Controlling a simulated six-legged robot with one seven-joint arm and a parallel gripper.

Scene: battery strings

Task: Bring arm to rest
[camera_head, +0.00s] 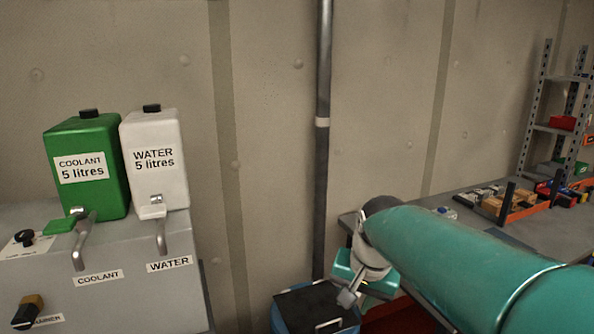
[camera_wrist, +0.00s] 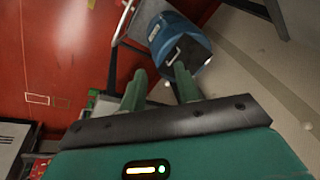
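My teal arm reaches in from the lower right in the head view and bends down at its grey wrist. My gripper (camera_head: 347,297) points down near a blue container with a dark lid and light handle (camera_head: 312,302). In the wrist view my gripper (camera_wrist: 158,78) has its two green fingers apart, with nothing between them. The blue container (camera_wrist: 172,35) shows beyond the fingertips there. I cannot tell the exact gap between gripper and container.
A green coolant tank (camera_head: 88,195) and a white water tank (camera_head: 155,185) stand on a grey cabinet (camera_head: 115,300) at left. A vertical pipe (camera_head: 322,150) runs down the wall. A workbench (camera_head: 550,232) with bins and parts is at right, beside the arm.

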